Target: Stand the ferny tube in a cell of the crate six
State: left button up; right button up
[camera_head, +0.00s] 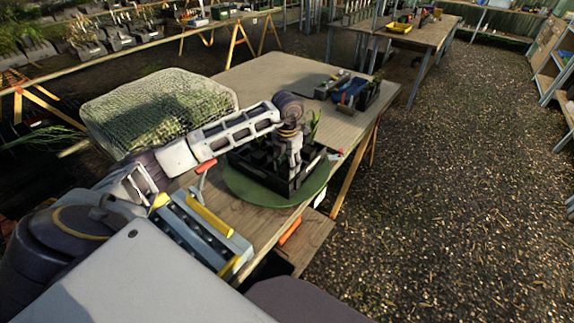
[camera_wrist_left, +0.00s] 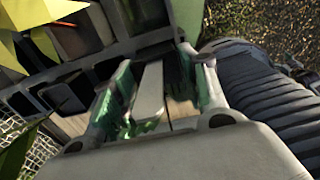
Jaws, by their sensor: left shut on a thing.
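A dark crate with several cells (camera_head: 308,176) stands on a round green mat (camera_head: 238,188) near the table's front edge. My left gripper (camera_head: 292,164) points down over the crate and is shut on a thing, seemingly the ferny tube. In the left wrist view, a pale narrow body (camera_wrist_left: 151,92) shows between the green-padded fingers. Green leaves (camera_head: 314,124) rise beside the gripper in the head view; I cannot tell which tube they belong to. Crate cells (camera_wrist_left: 65,97) show left of the fingers in the wrist view. The tube's lower end is hidden. My right gripper is not in view.
A grey rack with yellow bars (camera_head: 205,228) lies left of the mat, near a red-handled tool (camera_head: 205,166). A mesh-covered mound (camera_head: 158,108) is at the left. Blue and dark containers (camera_head: 350,90) stand at the table's far right. The table's back middle (camera_head: 265,82) is clear.

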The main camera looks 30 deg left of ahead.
pick_arm(q)
jog(key=shift+f, duration=0.3)
dwell(0.6)
jog(key=o, duration=1.5)
jog(key=shift+r, duration=0.15)
jog(key=shift+r, duration=5.9)
jog(key=shift+r, duration=0.1)
